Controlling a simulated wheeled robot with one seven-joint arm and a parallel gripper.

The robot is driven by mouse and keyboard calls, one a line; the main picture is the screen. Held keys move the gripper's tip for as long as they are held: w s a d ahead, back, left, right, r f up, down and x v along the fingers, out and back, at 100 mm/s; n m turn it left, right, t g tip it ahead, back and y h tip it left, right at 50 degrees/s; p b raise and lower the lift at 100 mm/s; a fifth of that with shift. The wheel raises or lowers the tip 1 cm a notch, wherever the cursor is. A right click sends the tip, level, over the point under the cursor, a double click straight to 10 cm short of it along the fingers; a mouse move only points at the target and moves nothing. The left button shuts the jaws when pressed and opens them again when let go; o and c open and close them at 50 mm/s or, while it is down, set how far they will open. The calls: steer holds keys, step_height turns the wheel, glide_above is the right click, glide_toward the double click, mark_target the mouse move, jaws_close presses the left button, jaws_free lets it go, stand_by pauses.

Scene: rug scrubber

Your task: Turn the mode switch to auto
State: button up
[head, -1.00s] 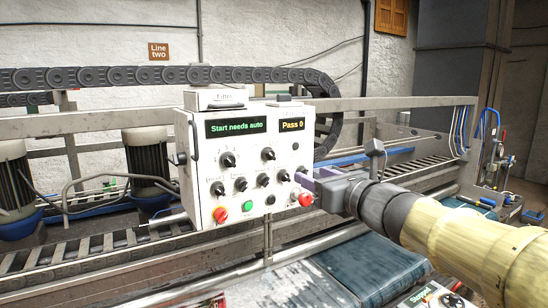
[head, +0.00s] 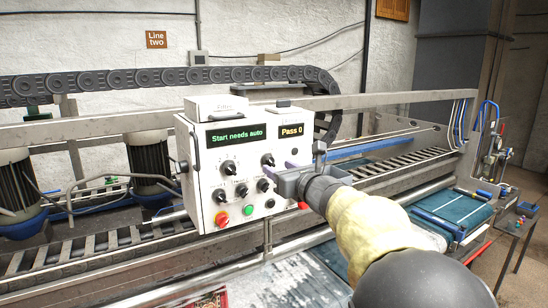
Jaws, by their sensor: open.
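The white control box (head: 204,162) stands at the middle of the head view. Its left display (head: 234,135) reads "Start needs auto" and its right display (head: 291,131) reads "Pass 0". Several black knobs sit on its face, among them an upper left knob (head: 228,167) and an upper right knob (head: 267,160). Their labels are too small to read, so I cannot tell which is the mode switch. My gripper (head: 277,172) is open at the right part of the panel, close to the upper right knob. I cannot tell whether it touches the knob. The gripper hides part of the panel's lower right.
A red button (head: 221,219) and a green button (head: 248,210) sit low on the panel. Another red button (head: 303,205) is partly hidden by my gripper. A metal rail (head: 400,99) and a cable chain (head: 170,77) run behind the box.

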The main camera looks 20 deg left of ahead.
mark_target(272, 164)
steer(key=p+x, duration=0.1)
steer(key=x, duration=0.2)
steer(key=shift+w+a+r+p, duration=0.1)
steer(key=shift+r+p, duration=0.05)
steer(key=shift+p, duration=0.2)
steer(key=shift+w+a, duration=0.2)
steer(key=shift+w, duration=0.1)
steer(key=shift+s, duration=0.1)
steer(key=shift+c, duration=0.2)
steer(key=shift+f, duration=0.2)
steer(key=c, duration=1)
